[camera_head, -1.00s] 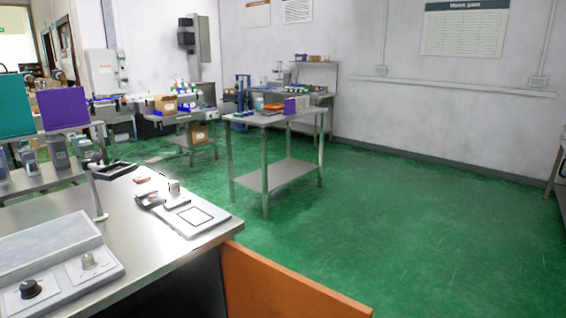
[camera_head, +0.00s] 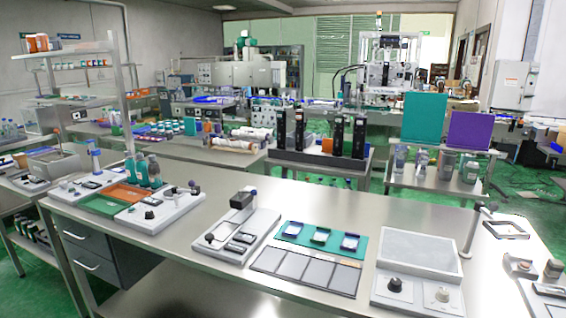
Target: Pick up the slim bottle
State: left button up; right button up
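A small group of dark teal bottles with light labels (camera_head: 142,171) stands upright at the back of a light fixture on the left part of the steel bench. They are close together and partly overlap. I cannot tell which of them, if any, is the slim bottle. Wider grey containers (camera_head: 446,165) stand on a trolley behind the bench at the right. More small bottles (camera_head: 10,130) show at the far left edge. Neither of my grippers is in view.
The long steel bench (camera_head: 215,240) crosses the foreground. An orange tray (camera_head: 131,193) and a green tray (camera_head: 104,206) lie beside the bottles. A teal card board (camera_head: 310,258) and a control box (camera_head: 418,270) stand to the right. Green floor shows at the right.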

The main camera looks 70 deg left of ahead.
aim_at(153, 169)
jog(key=u, duration=3.25)
